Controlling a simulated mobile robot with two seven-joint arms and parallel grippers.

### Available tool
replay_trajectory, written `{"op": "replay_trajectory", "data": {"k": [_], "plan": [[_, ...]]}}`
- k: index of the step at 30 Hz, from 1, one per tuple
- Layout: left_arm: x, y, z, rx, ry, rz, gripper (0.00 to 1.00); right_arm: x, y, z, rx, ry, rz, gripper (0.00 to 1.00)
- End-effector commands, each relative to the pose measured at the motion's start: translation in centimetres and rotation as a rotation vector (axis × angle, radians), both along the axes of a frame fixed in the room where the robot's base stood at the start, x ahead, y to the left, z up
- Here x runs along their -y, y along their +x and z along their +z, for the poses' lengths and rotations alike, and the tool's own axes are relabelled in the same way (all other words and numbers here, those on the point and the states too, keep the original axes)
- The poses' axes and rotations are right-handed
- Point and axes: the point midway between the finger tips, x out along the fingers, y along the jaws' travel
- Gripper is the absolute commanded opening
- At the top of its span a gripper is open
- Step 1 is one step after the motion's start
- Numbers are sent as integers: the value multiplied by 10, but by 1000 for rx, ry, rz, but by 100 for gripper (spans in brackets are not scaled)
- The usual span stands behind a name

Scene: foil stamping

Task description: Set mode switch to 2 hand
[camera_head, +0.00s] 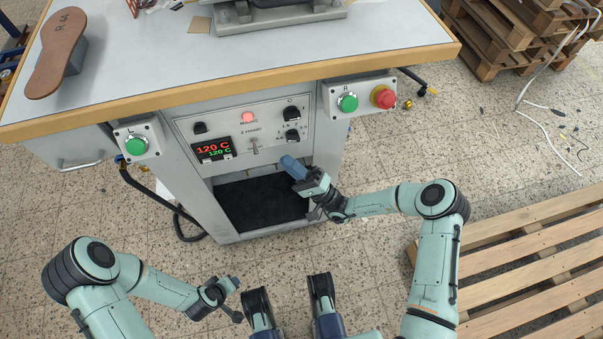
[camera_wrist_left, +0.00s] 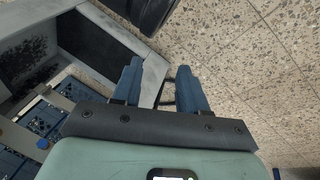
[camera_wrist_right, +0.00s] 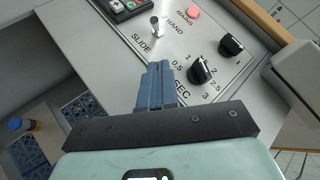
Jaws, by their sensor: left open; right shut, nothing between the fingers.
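The mode switch (camera_head: 254,147) is a small metal toggle on the grey control panel, below the "2 HAND" lettering in the head view. In the right wrist view the toggle (camera_wrist_right: 155,23) stands between the "2 HAND" and "SLIDE" labels; I cannot tell which way it is thrown. My right gripper (camera_head: 288,163) is shut and empty, its blue fingertips in front of the panel, right of and below the toggle. In the right wrist view its fingertips (camera_wrist_right: 158,67) show apart from the toggle. My left gripper (camera_head: 235,297) is open and empty, low over the floor.
A wooden pallet (camera_head: 530,260) lies at right.

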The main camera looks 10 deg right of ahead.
Motion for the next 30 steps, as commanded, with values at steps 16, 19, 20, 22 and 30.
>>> {"op": "replay_trajectory", "data": {"k": [16, 19, 20, 22, 30], "plan": [[-3, -14, -15, -49, -2, 3, 43, -49, 6, 38, -1, -2, 0, 0], [-3, -14, -15, -49, -2, 3, 43, -49, 5, 38, -1, -2, 0, 0], [-3, -14, -15, -49, -2, 3, 43, -49, 5, 38, -1, -2, 0, 0], [-3, -14, -15, -49, -2, 3, 43, -49, 5, 38, 0, -1, -1, 0], [-1, -8, -7, -28, -1, 3, 43, -49, 5, 39, -11, -1, 0, 0]]}}
